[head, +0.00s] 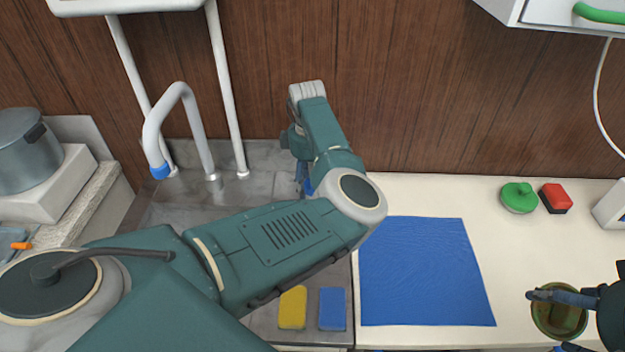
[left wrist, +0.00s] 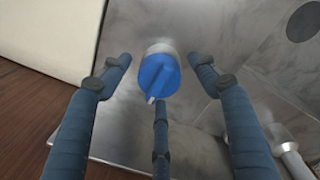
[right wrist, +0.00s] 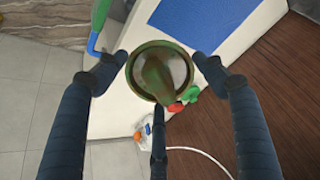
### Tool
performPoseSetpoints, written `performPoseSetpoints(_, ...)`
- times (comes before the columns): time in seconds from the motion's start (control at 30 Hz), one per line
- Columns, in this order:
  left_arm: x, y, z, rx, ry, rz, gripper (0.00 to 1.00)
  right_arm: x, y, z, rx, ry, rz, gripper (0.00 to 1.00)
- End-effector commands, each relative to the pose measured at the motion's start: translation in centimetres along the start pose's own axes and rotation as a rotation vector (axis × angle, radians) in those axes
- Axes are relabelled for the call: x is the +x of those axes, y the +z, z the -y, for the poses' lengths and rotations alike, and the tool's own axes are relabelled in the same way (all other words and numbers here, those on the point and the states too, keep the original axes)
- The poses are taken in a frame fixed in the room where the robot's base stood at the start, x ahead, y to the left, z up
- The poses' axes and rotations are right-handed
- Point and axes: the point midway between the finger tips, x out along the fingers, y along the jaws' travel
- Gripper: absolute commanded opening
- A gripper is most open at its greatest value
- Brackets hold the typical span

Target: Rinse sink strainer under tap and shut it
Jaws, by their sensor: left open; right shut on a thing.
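The strainer (head: 560,318) is a round, brass-and-green cup at the lower right of the head view. My right gripper (right wrist: 161,72) is shut on it, and the strainer (right wrist: 155,78) shows between the fingers over the counter. The tap (head: 178,105) is a curved grey spout with a blue tip over the sink (head: 170,212); no water shows from it. A blue knob (left wrist: 158,75) with a pale pointer sits between the spread fingers of my left gripper (left wrist: 159,64), which is open around it; contact is unclear. My left arm hides most of that hand and the sink in the head view.
A blue mat (head: 425,272) lies flat on the counter. A yellow sponge (head: 292,307) and a blue sponge (head: 332,309) lie at the sink's front. A pot (head: 25,150) stands left.

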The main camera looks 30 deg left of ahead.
Motion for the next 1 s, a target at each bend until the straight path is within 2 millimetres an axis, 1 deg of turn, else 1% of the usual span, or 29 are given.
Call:
performPoseSetpoints(0.13, 0.0, 0.0, 0.0, 0.0, 0.0, 0.0, 0.61, 0.0, 0.0, 0.0, 0.0, 0.0, -0.001, 0.44)
performPoseSetpoints(0.17, 0.0, 0.0, 0.0, 0.0, 0.0, 0.0, 0.59, 0.0, 0.0, 0.0, 0.0, 0.0, -0.001, 0.44)
performPoseSetpoints(0.3, 0.0, 0.0, 0.0, 0.0, 0.0, 0.0, 0.31, 0.0, 0.0, 0.0, 0.0, 0.0, -0.001, 0.44)
performPoseSetpoints(0.37, 0.0, 0.0, 0.0, 0.0, 0.0, 0.0, 0.19, 0.0, 0.0, 0.0, 0.0, 0.0, -0.001, 0.44)
performPoseSetpoints(0.4, 0.0, 0.0, 0.0, 0.0, 0.0, 0.0, 0.16, 0.0, 0.0, 0.0, 0.0, 0.0, -0.001, 0.44)
performPoseSetpoints(0.5, -0.1, 0.0, 0.0, 0.003, -0.001, 0.0, 0.16, -0.1, -0.1, 0.0, 0.0, 0.0, -0.001, 0.44)
performPoseSetpoints(0.57, -0.3, -0.1, 0.0, 0.021, -0.002, 0.0, 0.16, -0.6, -0.3, 0.1, 0.0, 0.0, -0.001, 0.44)
performPoseSetpoints(0.7, -0.7, -0.1, 0.1, 0.12, -0.005, 0.006, 0.16, -2.5, -1.3, 0.3, 0.0, 0.0, -0.001, 0.44)
performPoseSetpoints(0.8, -0.6, -0.1, 0.1, 0.204, -0.005, 0.012, 0.16, -3.6, -1.9, 0.5, 0.0, 0.0, -0.001, 0.44)
performPoseSetpoints(0.9, -0.5, -0.1, 0.0, 0.267, -0.003, 0.017, 0.16, -4.2, -2.2, 0.6, 0.0, 0.0, 0.0, 0.44)
performPoseSetpoints(1.0, -0.2, -0.1, 0.0, 0.297, -0.002, 0.02, 0.16, -4.2, -2.2, 0.6, 0.0, 0.0, 0.0, 0.44)
